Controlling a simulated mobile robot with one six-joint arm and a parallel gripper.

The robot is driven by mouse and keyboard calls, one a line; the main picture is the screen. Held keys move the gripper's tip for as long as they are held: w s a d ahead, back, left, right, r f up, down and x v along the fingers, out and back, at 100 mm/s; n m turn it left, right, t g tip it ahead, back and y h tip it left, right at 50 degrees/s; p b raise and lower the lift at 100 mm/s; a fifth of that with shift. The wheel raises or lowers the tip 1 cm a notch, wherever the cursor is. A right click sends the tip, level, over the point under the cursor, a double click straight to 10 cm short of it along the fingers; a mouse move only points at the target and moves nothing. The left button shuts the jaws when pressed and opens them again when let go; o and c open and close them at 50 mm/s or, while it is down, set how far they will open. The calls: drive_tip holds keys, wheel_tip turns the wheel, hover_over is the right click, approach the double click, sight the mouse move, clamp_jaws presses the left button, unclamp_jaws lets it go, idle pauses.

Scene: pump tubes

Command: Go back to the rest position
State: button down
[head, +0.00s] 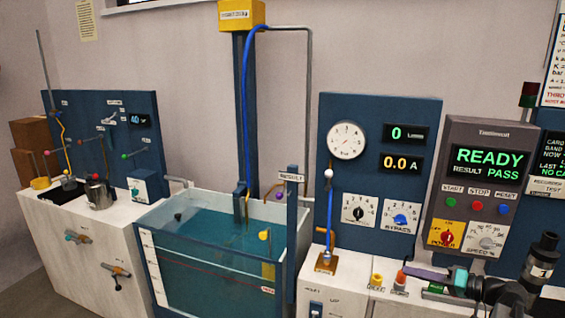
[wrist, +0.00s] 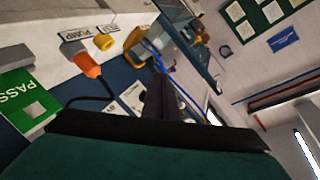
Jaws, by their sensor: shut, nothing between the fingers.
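My gripper (head: 412,272) shows at the lower right of the head view, low in front of the grey READY/PASS unit. Its dark purple fingers point left, over the bench top. In the wrist view my gripper (wrist: 160,92) has its dark fingers together, with nothing between them. My teal and black wrist parts fill the bottom of that view.
The orange-capped plug (head: 400,278) and yellow plug (head: 376,281) are close to my fingers. The READY/PASS unit (head: 487,185) stands behind. A water tank (head: 215,245) is left, with a gauge panel (head: 375,130) between. The wrist view shows a green PASS card (wrist: 22,100).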

drive_tip(key=a+f+g, duration=0.3)
drive_tip(key=a+f, duration=0.6)
drive_tip(key=a, duration=0.1)
drive_tip(key=s+a+f+n+g+h, duration=0.1)
drive_tip(key=s+a+f+g, duration=0.4)
drive_tip(key=a+f, duration=0.65)
drive_tip(key=s+a+f+g, duration=0.3)
drive_tip(key=s+a+f, duration=0.4)
drive_tip(key=a+f, duration=0.4)
drive_tip(key=s+a+f+n+g+h, duration=0.1)
drive_tip(key=s+f+g+h, duration=0.15)
drive_tip(key=s+f, duration=0.5)
drive_tip(key=s+a+f+g+h, duration=0.25)
drive_tip(key=s+f, duration=0.35)
drive_tip(key=s, duration=0.3)
drive_tip(key=s+d+f+h, duration=0.2)
drive_tip(key=s+d, duration=0.1)
drive_tip(key=d, duration=0.2)
drive_tip(key=s+d+f+m+h, duration=0.1)
drive_tip(key=s+d+f+h, duration=0.2)
drive_tip(key=d, duration=0.3)
drive_tip(key=shift+s+g+h, duration=0.3)
drive_tip(key=shift+s, duration=0.25)
